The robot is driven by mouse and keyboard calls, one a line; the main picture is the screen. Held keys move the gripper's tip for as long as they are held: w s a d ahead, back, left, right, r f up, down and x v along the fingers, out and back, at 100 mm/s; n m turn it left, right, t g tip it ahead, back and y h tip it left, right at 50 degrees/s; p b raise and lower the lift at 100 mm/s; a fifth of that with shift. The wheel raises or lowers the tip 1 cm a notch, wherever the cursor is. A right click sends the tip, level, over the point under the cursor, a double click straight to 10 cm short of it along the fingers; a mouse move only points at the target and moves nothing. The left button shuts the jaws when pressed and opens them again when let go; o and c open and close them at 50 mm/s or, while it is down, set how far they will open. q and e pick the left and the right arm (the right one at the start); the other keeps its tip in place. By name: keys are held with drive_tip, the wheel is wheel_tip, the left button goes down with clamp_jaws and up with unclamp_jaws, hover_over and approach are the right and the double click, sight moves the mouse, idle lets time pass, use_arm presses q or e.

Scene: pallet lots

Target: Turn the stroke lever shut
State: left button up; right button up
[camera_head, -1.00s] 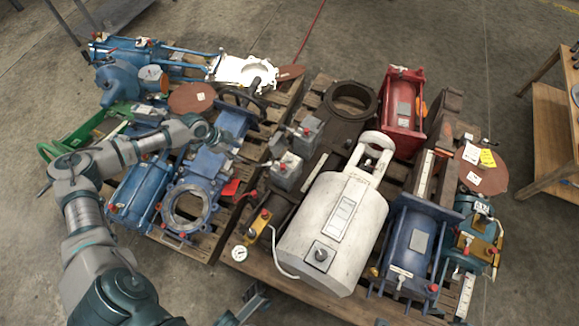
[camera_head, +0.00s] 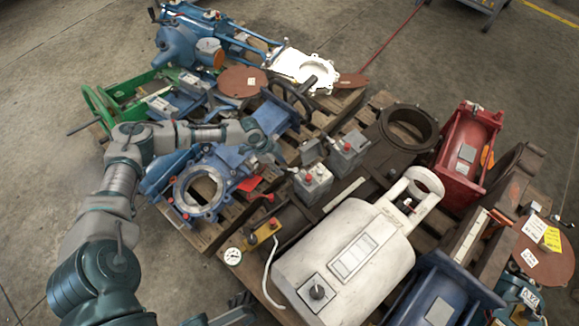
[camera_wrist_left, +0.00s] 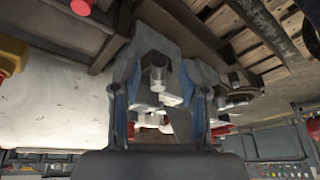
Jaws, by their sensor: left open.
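My left gripper (camera_head: 272,154) is open, above the middle of the pallets, close to two grey boxes with red knobs (camera_head: 348,150) (camera_head: 312,182). In the left wrist view its two fingers (camera_wrist_left: 160,108) stand apart, with a grey fitting and red parts (camera_wrist_left: 152,124) beyond the gap. No contact is clear. A red-ended lever (camera_head: 263,197) lies just below the gripper in the head view; I cannot tell whether it is the stroke lever. A dark part at the bottom edge may be my right gripper (camera_head: 236,312); its jaws are unclear.
A large white cylinder (camera_head: 345,262) lies right of the gripper. A blue ring-flanged valve (camera_head: 202,190) is below my left forearm. A dark handwheel (camera_head: 290,98), a brown flange (camera_head: 408,128) and a red frame (camera_head: 468,150) crowd the pallets. Bare floor (camera_head: 60,70) lies to the left.

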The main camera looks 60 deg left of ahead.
use_arm(q)
drive_tip(key=shift+w+d+f, duration=0.2)
drive_tip(key=shift+w+f, duration=0.05)
drive_tip(key=shift+f, duration=0.1)
clamp_jaws()
drive_tip(key=shift+a, duration=0.1)
drive_tip(key=w+m+g, duration=0.1)
drive_tip(key=m, duration=0.2)
drive_tip(key=w+a+m+g+h, duration=0.1)
drive_tip(key=w+m, duration=0.1)
drive_tip(key=m, duration=0.2)
drive_tip(key=w+a+m+g+h, duration=0.1)
drive_tip(key=w+m, duration=0.1)
drive_tip(key=m, duration=0.2)
drive_tip(key=shift+g, duration=0.4)
drive_tip(key=shift+m, duration=0.4)
